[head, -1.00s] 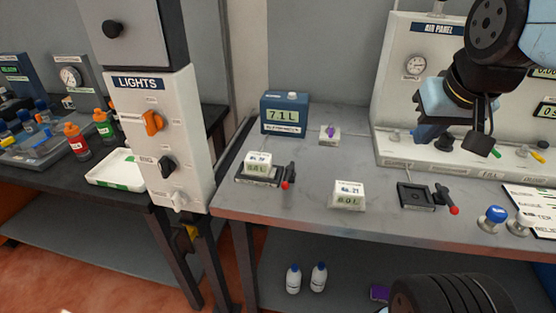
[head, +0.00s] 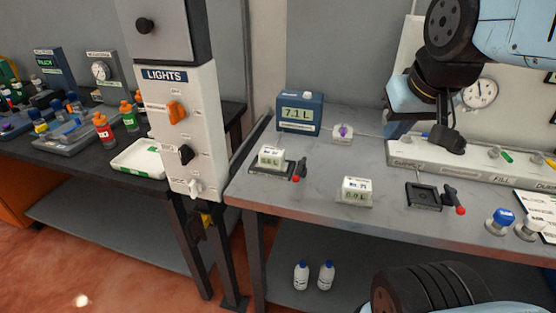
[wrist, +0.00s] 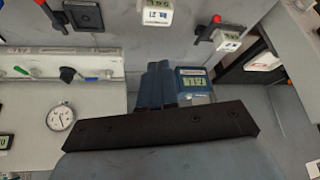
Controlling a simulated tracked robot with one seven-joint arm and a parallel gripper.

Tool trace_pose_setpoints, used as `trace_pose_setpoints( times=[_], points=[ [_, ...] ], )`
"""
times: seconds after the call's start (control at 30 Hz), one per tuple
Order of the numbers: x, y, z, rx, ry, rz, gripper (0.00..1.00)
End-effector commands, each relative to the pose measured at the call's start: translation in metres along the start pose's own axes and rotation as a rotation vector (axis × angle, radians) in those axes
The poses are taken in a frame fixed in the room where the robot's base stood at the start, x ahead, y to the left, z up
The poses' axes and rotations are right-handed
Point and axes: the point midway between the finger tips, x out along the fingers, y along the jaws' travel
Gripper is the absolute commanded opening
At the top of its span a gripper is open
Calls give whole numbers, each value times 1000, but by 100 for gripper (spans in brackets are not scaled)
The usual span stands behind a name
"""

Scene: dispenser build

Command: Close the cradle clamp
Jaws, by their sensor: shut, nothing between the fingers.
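Two black cradles lie on the grey bench. The left cradle (head: 262,169) holds a white meter (head: 271,156), and a dark lever with a red tip (head: 296,178) stands at its right side. The right cradle (head: 423,197) is empty, with a similar red-tipped lever (head: 455,200) at its right. Whether either clamp is latched is too small to tell. My gripper (head: 397,130) is shut and empty, above the back of the bench, apart from both cradles. In the wrist view its blue fingers (wrist: 163,83) are together; the loaded cradle's meter (wrist: 228,41) and the empty cradle (wrist: 86,15) are visible.
A second white meter (head: 355,191) sits between the cradles. A blue box reading 7.1 L (head: 300,112) and a small block with a purple part (head: 343,134) stand behind. The LIGHTS column (head: 180,110) rises at left; the air panel (head: 480,168) backs the right side.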

Motion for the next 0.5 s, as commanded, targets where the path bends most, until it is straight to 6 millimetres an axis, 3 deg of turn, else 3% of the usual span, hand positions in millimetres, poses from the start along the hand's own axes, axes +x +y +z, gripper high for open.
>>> trace_pose_setpoints(
  times=[0.37, 0.5],
  points=[
    [2, -2, -5, -26, -16, -3, 0],
    [10, -18, -18, -114, -73, -10, 0]
  ],
)
